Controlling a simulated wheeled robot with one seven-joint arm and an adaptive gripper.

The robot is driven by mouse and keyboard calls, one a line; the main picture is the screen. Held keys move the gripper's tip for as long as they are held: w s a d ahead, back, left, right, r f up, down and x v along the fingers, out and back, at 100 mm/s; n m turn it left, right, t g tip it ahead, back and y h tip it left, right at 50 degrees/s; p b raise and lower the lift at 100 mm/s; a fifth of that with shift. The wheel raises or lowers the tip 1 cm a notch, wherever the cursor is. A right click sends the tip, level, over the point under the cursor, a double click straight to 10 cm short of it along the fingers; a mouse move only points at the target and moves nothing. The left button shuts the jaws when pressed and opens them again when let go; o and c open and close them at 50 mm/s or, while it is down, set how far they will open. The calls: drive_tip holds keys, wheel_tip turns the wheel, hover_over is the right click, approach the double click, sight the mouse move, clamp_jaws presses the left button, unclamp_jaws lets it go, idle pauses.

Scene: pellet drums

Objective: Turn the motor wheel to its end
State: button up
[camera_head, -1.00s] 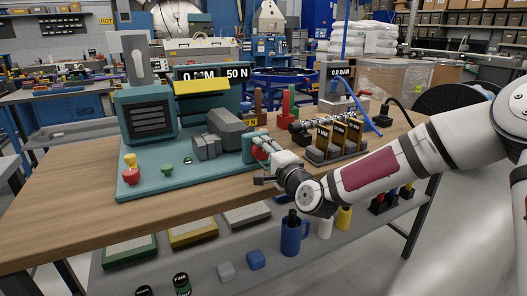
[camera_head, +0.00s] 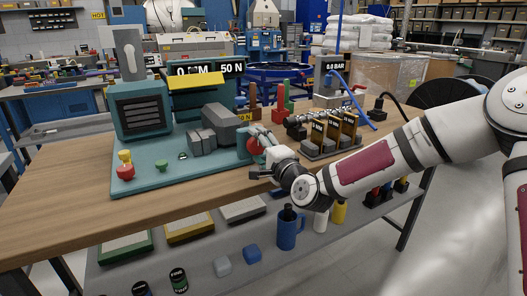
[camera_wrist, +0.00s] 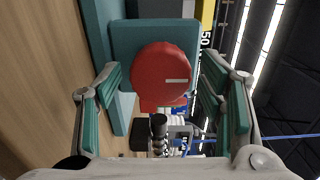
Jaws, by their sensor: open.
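The motor wheel is a round red knob with a pale line on its face, which points right in the wrist view (camera_wrist: 165,72). It sits on the teal block at the right end of the teal machine and shows partly in the head view (camera_head: 255,147), behind my fingers. My gripper (camera_wrist: 161,66) is open, with one teal-padded finger on each side of the wheel in the picture. Gaps show between the pads and the wheel's rim; I cannot tell any contact. In the head view my gripper (camera_head: 265,143) is close in front of the wheel.
The teal machine (camera_head: 150,180) stands on the wooden table (camera_head: 90,215), with a red button (camera_head: 125,172) and a green button (camera_head: 161,165) at its front left. A row of black and gold blocks (camera_head: 330,138) stands just right of my gripper. The table's front left is clear.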

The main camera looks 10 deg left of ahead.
drive_tip(key=v, duration=1.1)
drive_tip(key=shift+s+d, duration=0.25)
drive_tip(key=shift+s, duration=0.05)
drive_tip(key=s+d+f+n+g+h, duration=0.5)
drive_tip(key=s+f+n+g, duration=0.15)
drive_tip(key=f, duration=0.25)
drive_tip(key=s+d+r+n+g+h, duration=0.25)
drive_tip(key=s+d+h, duration=0.25)
drive_tip(key=s+d, duration=0.4)
drive_tip(key=s+d+r+n+g, duration=0.1)
drive_tip(key=s+d+r+g, duration=0.2)
drive_tip(key=s, duration=0.9)
drive_tip(key=s+d+r+n+g, duration=0.15)
drive_tip(key=s+d+r, duration=0.3)
drive_tip(key=s, duration=0.75)
wheel_tip(320, 180, up, 17)
drive_tip(key=t+p, duration=0.2)
drive_tip(key=p, duration=1.3)
drive_tip(key=shift+w+a+t, duration=0.2)
drive_tip(key=shift+a+t, duration=0.05)
drive_tip(key=shift+t, duration=0.1)
